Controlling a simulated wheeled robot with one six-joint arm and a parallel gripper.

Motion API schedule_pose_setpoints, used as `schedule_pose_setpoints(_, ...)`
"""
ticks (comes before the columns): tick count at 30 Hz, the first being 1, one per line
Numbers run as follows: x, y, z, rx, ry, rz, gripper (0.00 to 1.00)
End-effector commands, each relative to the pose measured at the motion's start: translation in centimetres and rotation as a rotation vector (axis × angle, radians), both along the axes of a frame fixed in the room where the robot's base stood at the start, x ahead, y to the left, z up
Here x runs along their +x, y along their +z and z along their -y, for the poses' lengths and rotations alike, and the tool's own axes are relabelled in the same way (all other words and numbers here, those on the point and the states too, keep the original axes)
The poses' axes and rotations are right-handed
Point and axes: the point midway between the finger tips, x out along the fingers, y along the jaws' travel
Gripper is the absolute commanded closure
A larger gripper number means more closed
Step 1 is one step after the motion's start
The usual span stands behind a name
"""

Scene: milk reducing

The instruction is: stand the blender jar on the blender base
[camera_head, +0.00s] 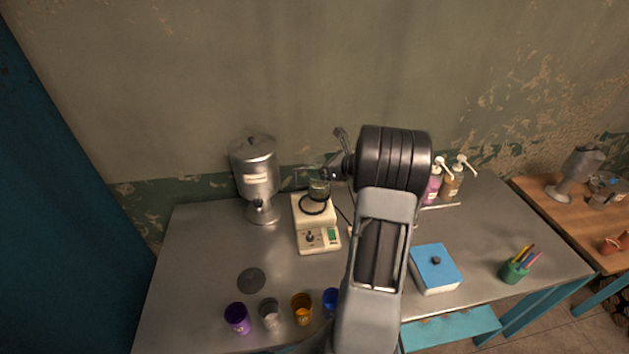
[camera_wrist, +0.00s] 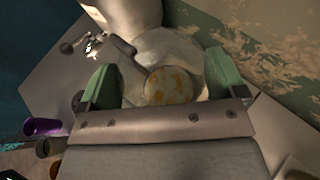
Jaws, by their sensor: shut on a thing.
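The blender jar (camera_head: 319,188) looks clear and glassy, just above the ring. My gripper (camera_head: 328,172) is at the jar, partly hidden by my arm. In the wrist view the green finger pads (camera_wrist: 162,80) stand on both sides of the see-through jar (camera_wrist: 178,48), shut on it. A pale mottled disc shows between them. I cannot tell whether the jar touches the base.
A metal dispenser with a tap (camera_head: 257,180) stands left of the base. Several cups, such as a purple cup (camera_head: 238,318), line the front edge. Pump bottles (camera_head: 453,185), a blue-lidded box (camera_head: 435,268) and a pen cup (camera_head: 514,271) are to the right. The table's left part is mostly clear.

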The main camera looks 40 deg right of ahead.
Motion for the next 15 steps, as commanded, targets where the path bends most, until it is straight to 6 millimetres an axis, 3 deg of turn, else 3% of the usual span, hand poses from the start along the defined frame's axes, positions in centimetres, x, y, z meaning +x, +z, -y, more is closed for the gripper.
schedule_pose_setpoints(1,0.7,-1.4,-0.1,0.001,0.001,0.001,0.7)
schedule_pose_setpoints(3,1.5,-2.4,-0.2,-0.001,0.001,0.0,0.7)
schedule_pose_setpoints(15,3.2,-4.1,-0.4,0.0,0.001,0.001,0.7)
